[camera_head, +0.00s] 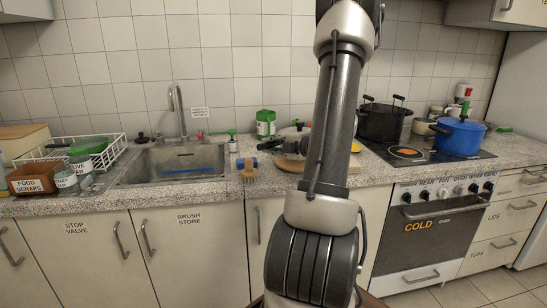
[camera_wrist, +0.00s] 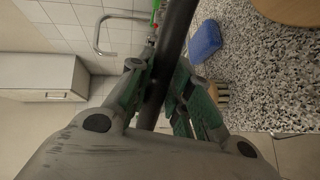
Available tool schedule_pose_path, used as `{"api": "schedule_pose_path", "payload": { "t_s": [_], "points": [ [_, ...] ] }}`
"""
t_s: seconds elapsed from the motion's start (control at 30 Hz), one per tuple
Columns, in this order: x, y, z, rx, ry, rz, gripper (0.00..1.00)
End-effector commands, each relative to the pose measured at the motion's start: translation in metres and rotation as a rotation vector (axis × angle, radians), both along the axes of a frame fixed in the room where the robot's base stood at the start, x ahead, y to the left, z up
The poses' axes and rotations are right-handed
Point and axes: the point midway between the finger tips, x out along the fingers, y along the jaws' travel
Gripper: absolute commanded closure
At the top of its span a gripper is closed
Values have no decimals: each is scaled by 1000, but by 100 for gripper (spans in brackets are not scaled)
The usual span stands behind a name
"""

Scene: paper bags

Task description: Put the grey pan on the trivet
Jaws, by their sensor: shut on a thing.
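My gripper (camera_wrist: 160,95) is shut on a long dark bar (camera_wrist: 178,30), which runs between its green-padded fingers. The bar looks like the grey pan's handle; the pan's body is outside the wrist view. In the head view my arm hides my gripper. I cannot tell for certain which thing is the trivet. A round wooden edge (camera_wrist: 288,10) at the top right of the wrist view may be it.
A brush (camera_head: 249,172) stands by the sink (camera_head: 172,163). A dish rack (camera_head: 85,150) is at the left. A black pot (camera_head: 381,122) and a blue pot (camera_head: 458,137) stand on the hob (camera_head: 440,156). The counter front between sink and arm has some free room.

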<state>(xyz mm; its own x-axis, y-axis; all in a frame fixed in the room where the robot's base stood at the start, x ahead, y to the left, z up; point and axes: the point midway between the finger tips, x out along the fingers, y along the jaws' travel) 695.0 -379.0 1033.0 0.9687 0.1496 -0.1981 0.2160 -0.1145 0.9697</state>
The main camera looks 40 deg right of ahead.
Motion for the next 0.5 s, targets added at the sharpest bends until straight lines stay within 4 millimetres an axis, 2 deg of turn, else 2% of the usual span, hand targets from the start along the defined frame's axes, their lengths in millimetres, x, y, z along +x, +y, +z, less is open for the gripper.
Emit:
{"api": "schedule_pose_path", "payload": {
  "t_s": [0.3,0.5],
  "points": [
    [0,0,-37,-2,-3,0,100],
    [0,0,-41,-5,-4,1,100]
  ]
}}
